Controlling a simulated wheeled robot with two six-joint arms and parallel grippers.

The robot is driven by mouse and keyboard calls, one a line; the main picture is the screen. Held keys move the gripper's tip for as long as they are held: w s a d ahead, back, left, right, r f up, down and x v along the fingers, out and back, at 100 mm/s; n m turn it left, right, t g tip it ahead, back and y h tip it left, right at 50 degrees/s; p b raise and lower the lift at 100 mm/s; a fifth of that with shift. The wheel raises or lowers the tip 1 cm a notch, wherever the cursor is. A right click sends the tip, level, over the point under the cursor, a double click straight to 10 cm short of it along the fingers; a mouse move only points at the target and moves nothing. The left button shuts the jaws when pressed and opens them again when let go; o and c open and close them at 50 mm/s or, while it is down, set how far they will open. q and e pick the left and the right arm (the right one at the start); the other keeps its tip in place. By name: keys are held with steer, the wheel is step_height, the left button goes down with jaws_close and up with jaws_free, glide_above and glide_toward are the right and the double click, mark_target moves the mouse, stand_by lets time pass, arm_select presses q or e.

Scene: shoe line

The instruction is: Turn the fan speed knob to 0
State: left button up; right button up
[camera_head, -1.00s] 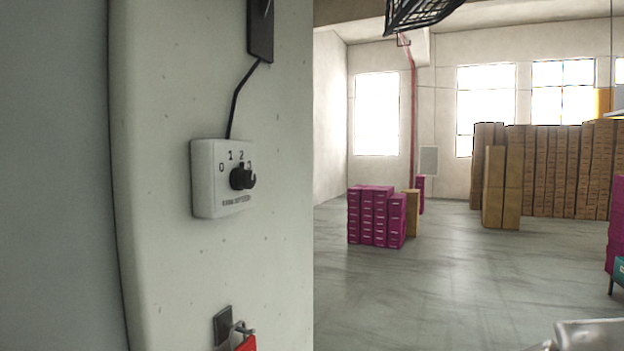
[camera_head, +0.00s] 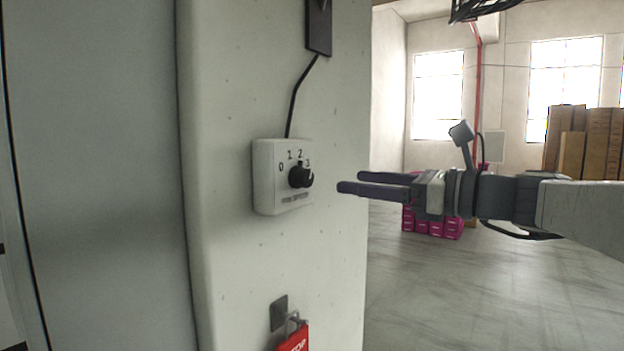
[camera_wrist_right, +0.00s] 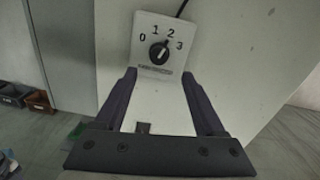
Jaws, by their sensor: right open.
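The fan speed knob (camera_head: 301,176) is a black round knob on a white control box (camera_head: 268,185) fixed to the pale pillar. The box carries the marks 0, 1, 2 and 3. In the right wrist view the knob (camera_wrist_right: 159,52) has a light pointer line that points up and right, near the 2. My right gripper (camera_head: 349,182) is open and empty, to the right of the box and apart from it in the head view. In the right wrist view its two fingers (camera_wrist_right: 158,82) frame the space below the knob. My left gripper is out of view.
A black cable (camera_head: 294,95) runs up from the box to a dark plate (camera_head: 319,27). Magenta boxes (camera_head: 432,225) and brown cartons (camera_head: 572,150) stand far behind. Open floor lies right of the pillar.

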mark_target(310, 178)
steer(key=p+x, duration=0.3)
steer(key=x, duration=0.5)
steer(key=shift+w+a, duration=0.2)
steer(key=shift+a, duration=0.1)
steer(key=shift+w+a+p, duration=0.35)
steer(key=shift+a+p, duration=0.05)
steer(key=shift+a, duration=0.05)
steer(key=shift+f, duration=0.1)
jaws_close()
